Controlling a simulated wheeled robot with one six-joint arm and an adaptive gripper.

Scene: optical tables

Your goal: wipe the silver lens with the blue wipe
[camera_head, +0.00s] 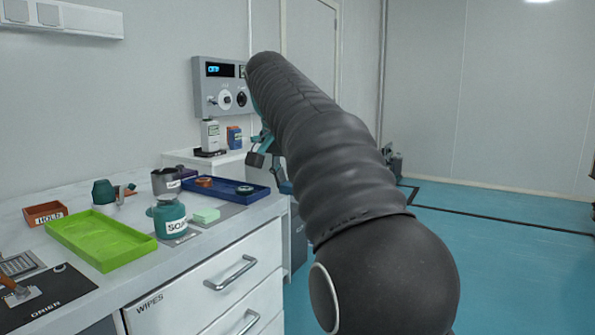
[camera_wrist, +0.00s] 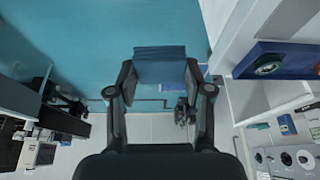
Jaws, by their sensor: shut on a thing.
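My gripper (camera_wrist: 160,78) is shut on a blue wipe (camera_wrist: 160,53), which spans its two fingertips in the wrist view. In the head view my gripper (camera_head: 260,148) is mostly hidden behind my arm, and I cannot make out the wipe there. It is held up near the right end of the bench, clear of the surface. A blue tray (camera_head: 226,184) lies on the bench with two small round lenses in it, one orange-brown (camera_head: 204,182) and one at the right (camera_head: 245,190). I cannot tell whether either is the silver lens. The wrist view shows one ring-shaped lens (camera_wrist: 268,64).
A green tray (camera_head: 100,240), an orange HOLD box (camera_head: 45,213), a teal SOAP bottle (camera_head: 170,219) and a grey cup (camera_head: 166,183) stand on the bench. A control panel (camera_head: 220,85) is on the wall behind. The blue floor (camera_head: 500,250) at right is clear.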

